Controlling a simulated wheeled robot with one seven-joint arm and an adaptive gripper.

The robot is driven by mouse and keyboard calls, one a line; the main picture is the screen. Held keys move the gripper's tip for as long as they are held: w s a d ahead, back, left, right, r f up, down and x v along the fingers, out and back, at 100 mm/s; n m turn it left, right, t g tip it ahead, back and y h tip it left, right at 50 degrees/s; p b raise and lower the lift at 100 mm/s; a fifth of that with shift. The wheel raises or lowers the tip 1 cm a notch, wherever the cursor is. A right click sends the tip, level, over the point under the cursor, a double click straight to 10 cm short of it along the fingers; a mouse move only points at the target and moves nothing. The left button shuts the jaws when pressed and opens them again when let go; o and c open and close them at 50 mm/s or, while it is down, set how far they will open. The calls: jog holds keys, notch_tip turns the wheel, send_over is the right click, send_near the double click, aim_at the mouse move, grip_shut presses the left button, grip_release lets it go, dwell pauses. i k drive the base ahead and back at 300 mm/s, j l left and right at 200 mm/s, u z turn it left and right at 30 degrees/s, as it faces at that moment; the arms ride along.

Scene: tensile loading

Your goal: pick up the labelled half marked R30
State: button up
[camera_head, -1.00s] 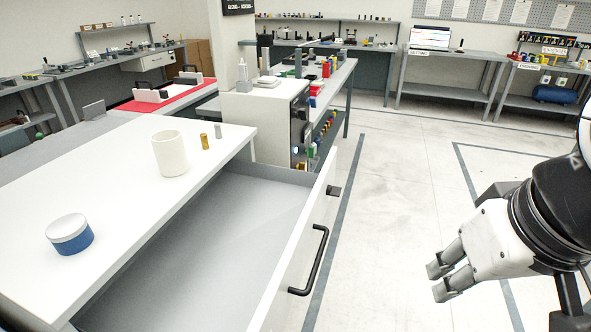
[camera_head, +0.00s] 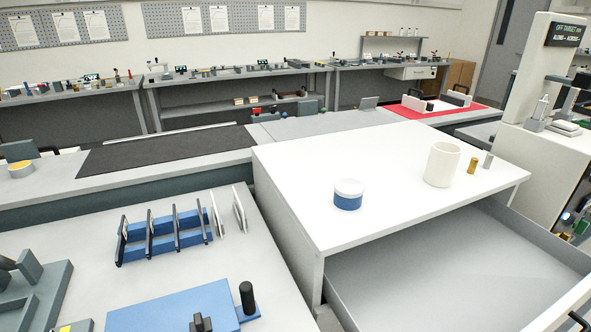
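No marking R30 can be read in the current head view, so I cannot tell which thing is the labelled half. A blue rack (camera_head: 165,240) on the grey bench at the lower left holds several upright, dark-edged thin plates. Two pale thin plates (camera_head: 240,208) stand upright at its right end. Small pieces on the far benches are too small to identify. My gripper is out of view.
A white cabinet (camera_head: 330,150) carries a blue jar with a white lid (camera_head: 348,195), a white cup (camera_head: 442,164) and a small brass cylinder (camera_head: 473,165). Its drawer (camera_head: 440,270) stands open. A blue fixture (camera_head: 180,308) and a dark mat (camera_head: 165,150) lie left.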

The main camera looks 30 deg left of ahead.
aim_at(198, 201)
jog(key=u, duration=1.55)
jog(key=i+j+z, duration=0.65)
jog(key=j, duration=0.1)
